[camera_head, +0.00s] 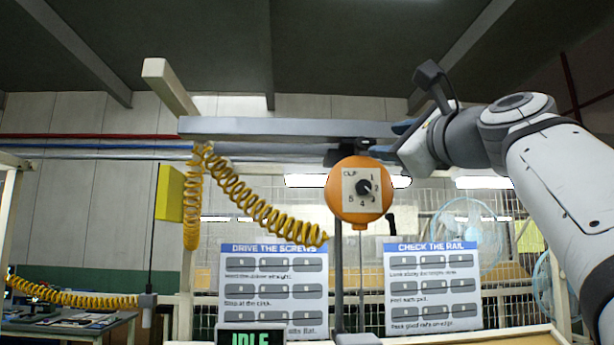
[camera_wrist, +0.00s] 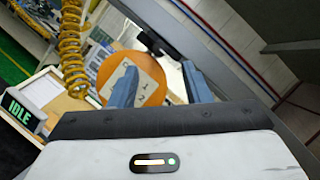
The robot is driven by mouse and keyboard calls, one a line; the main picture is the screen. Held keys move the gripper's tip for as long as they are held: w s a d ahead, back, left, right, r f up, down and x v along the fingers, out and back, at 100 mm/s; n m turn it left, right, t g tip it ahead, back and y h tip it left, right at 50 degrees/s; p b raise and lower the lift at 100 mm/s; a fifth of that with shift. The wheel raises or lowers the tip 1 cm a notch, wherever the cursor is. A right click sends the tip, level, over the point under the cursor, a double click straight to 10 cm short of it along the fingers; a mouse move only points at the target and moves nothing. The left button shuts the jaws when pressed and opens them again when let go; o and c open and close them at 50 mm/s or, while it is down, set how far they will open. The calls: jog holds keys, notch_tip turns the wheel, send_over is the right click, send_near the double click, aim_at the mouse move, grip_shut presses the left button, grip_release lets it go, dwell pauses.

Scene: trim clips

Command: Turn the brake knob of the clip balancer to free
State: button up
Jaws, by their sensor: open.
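The clip balancer (camera_head: 347,218) is a round orange body hanging under a grey beam. Its pale front plate has a label that looks like "CLIP" and numbers around a dark round knob (camera_head: 363,187) with a light pointer mark, which seems to point to the right side of the scale. I cannot read a "free" mark. A small black handle-like part (camera_head: 390,220) shows at the balancer's lower right. My gripper (camera_head: 402,127) is above and right of the balancer, its blue fingers apart and empty. In the wrist view, the fingers (camera_wrist: 160,86) overlap the orange balancer (camera_wrist: 151,68), partly hiding its plate.
The grey beam (camera_head: 270,127) runs just above the balancer, close to my gripper. A yellow coiled hose (camera_head: 245,196) hangs at left. Two instruction boards (camera_head: 272,284) (camera_head: 433,285) stand behind and below. A display (camera_head: 252,338) reads IDLE. Fans (camera_head: 468,235) stand at right.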

aim_at(362, 142)
jog(key=p+x, duration=0.3)
jog(key=x, duration=0.4)
jog(key=shift+w, duration=0.35)
jog(key=shift+c, duration=0.4)
